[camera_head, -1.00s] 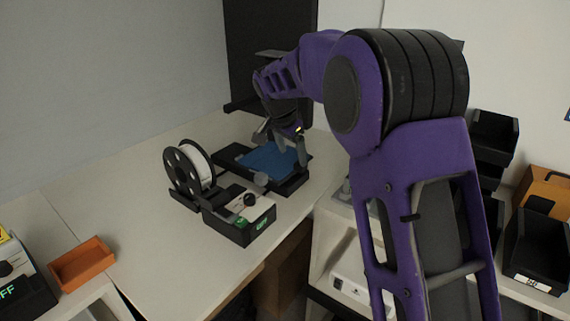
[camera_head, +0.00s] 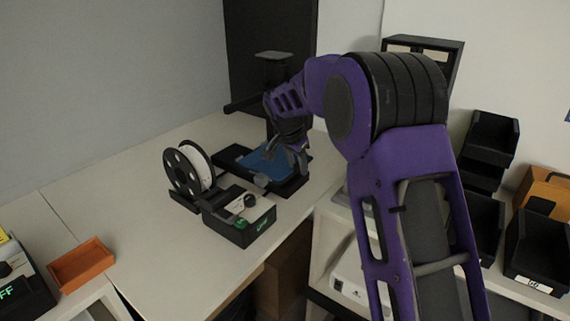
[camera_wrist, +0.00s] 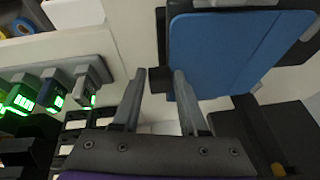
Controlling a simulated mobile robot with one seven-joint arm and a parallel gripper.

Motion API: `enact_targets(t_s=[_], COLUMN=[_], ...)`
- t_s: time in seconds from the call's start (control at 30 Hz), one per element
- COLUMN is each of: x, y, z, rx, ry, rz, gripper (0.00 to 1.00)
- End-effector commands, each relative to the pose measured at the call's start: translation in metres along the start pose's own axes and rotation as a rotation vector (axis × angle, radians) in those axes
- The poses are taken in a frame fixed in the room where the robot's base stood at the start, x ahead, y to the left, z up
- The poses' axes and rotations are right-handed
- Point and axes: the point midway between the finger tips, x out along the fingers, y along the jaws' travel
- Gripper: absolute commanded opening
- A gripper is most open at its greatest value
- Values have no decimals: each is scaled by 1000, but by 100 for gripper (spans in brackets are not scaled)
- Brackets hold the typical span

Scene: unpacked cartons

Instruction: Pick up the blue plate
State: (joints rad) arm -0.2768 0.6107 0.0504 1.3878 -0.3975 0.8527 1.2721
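The blue plate (camera_head: 262,164) lies flat on the black bed of the printer-like machine on the table. It fills the upper right of the wrist view (camera_wrist: 225,55). My gripper (camera_head: 296,158) is at the right side of the plate in the head view. In the wrist view its two grey fingers (camera_wrist: 160,74) are spread apart with nothing held between them. The right finger is close to the plate's lower left edge; I cannot tell whether it touches. My wrist and fingers hide part of the plate's right side in the head view.
A white spool on a black holder (camera_head: 182,172) and a black control box (camera_head: 240,228) stand in front of the machine. Its dark upright (camera_head: 272,95) rises behind. An orange tray (camera_head: 82,264) sits at left. Black bins (camera_head: 490,138) stand at right.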

Motion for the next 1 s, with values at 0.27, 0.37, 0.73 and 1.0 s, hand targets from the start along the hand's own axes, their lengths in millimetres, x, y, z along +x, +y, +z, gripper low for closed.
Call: enact_targets(t_s=[0.27, 0.37, 0.73, 1.0], x=[0, 0, -11, -61], y=[0, 0, -2, -10], z=[0, 0, -5, -26], rx=[0, 0, 3, 1], ry=[0, -1, 2, 3], rz=[1, 1, -2, -3], gripper=[0, 0, 0, 0])
